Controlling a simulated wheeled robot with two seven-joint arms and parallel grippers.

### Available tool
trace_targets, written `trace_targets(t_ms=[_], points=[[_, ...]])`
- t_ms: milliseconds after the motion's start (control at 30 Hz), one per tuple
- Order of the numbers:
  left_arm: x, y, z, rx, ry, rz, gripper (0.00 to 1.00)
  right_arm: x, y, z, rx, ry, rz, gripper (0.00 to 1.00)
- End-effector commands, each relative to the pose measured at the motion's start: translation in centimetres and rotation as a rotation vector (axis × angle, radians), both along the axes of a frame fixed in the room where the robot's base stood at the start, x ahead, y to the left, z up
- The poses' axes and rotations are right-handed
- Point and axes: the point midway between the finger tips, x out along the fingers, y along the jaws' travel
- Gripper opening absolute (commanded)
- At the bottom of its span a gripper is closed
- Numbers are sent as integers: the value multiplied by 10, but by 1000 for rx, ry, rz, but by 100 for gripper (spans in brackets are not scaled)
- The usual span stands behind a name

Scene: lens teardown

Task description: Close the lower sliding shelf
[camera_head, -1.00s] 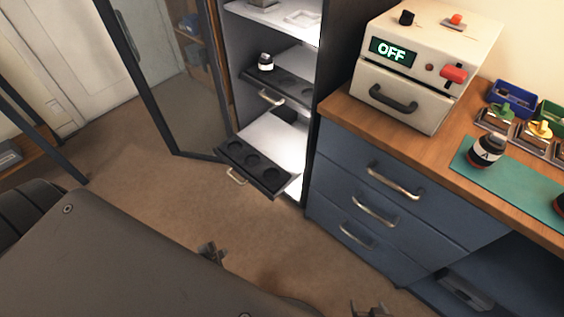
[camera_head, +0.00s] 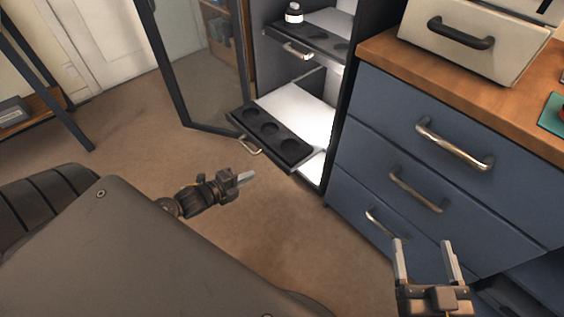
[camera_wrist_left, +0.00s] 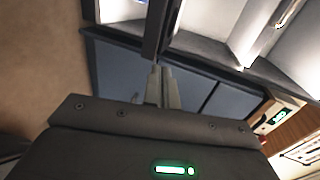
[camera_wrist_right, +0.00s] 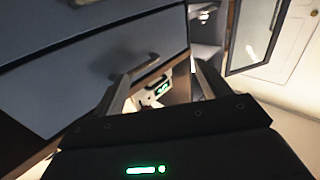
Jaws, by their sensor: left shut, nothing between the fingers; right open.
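The lower sliding shelf (camera_head: 262,124) is a black tray with round recesses, pulled out of the lit cabinet. Its handle (camera_head: 249,145) is on the front edge. My left gripper (camera_head: 247,177) is shut and empty, just below and in front of that handle, apart from it. In the left wrist view its fingers (camera_wrist_left: 158,88) are together. My right gripper (camera_head: 424,246) is open and empty in front of the blue drawers. In the right wrist view its fingers (camera_wrist_right: 165,88) are spread.
The upper sliding shelf (camera_head: 318,40) holds a small bottle (camera_head: 293,13). The glass cabinet door (camera_head: 196,60) stands open to the left. Blue drawers (camera_head: 390,143) with metal handles stand to the right under a wooden counter (camera_head: 388,57). The floor in front is clear.

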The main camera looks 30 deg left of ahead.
Motion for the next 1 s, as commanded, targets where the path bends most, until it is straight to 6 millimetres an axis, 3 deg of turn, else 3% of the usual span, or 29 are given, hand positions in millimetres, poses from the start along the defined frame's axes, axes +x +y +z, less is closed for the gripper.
trace_targets(t_ms=[233, 600, 800, 1000], points=[[43, -13, -16, -2, -2, 2, 0, -11, 16, 30, 100, -192, 61, 75], [104, -31, -29, -4, -1, 3, 0, -13, 3, 61, 224, -428, 36, 75], [119, -36, -28, -2, 0, 2, 0, -14, -2, 67, 250, -480, 26, 75], [121, -37, -28, -1, 2, 2, 0, -14, -3, 69, 256, -490, 23, 75]])
